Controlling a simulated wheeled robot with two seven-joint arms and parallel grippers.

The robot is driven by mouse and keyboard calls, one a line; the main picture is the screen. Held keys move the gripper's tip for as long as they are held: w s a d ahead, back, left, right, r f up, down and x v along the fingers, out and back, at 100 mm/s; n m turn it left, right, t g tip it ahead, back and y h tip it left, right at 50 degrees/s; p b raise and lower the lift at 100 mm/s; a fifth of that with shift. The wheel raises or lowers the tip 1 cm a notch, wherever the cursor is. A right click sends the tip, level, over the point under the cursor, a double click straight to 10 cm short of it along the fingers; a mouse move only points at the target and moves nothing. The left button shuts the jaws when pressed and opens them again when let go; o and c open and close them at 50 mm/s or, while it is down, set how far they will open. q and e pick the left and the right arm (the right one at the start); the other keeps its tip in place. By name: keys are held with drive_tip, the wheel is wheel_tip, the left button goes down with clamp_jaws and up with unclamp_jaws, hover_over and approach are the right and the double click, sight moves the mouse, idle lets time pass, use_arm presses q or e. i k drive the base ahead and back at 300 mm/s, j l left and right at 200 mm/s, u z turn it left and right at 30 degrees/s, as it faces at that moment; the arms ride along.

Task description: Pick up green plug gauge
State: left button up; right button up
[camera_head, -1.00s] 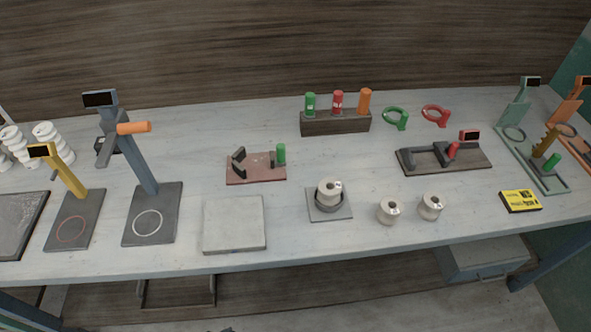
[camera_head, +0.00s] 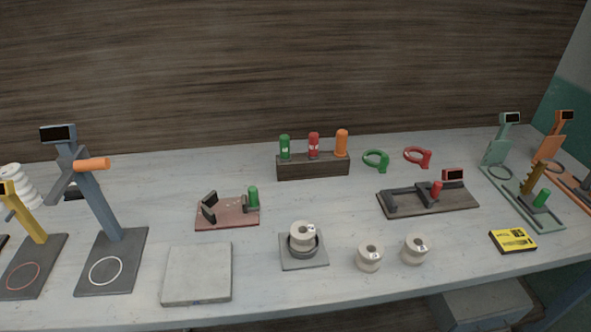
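The green plug gauge (camera_head: 285,147) stands upright at the left end of a dark wooden block (camera_head: 313,167) at the back middle of the bench. A red plug gauge (camera_head: 314,145) and an orange one (camera_head: 342,143) stand to its right in the same block. Neither of my grippers is in view.
In front of the block are a reddish gauge fixture (camera_head: 227,213) with a green knob, a grey pad (camera_head: 197,274) and several pale spools (camera_head: 370,255). A tall blue stand (camera_head: 100,206) is at left. Green and red rings (camera_head: 376,160) lie right of the block. A dark wall rises behind.

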sight(286, 156)
drive_tip(key=l+z, duration=0.1)
drive_tip(key=l, duration=1.45)
drive_tip(key=i, duration=0.05)
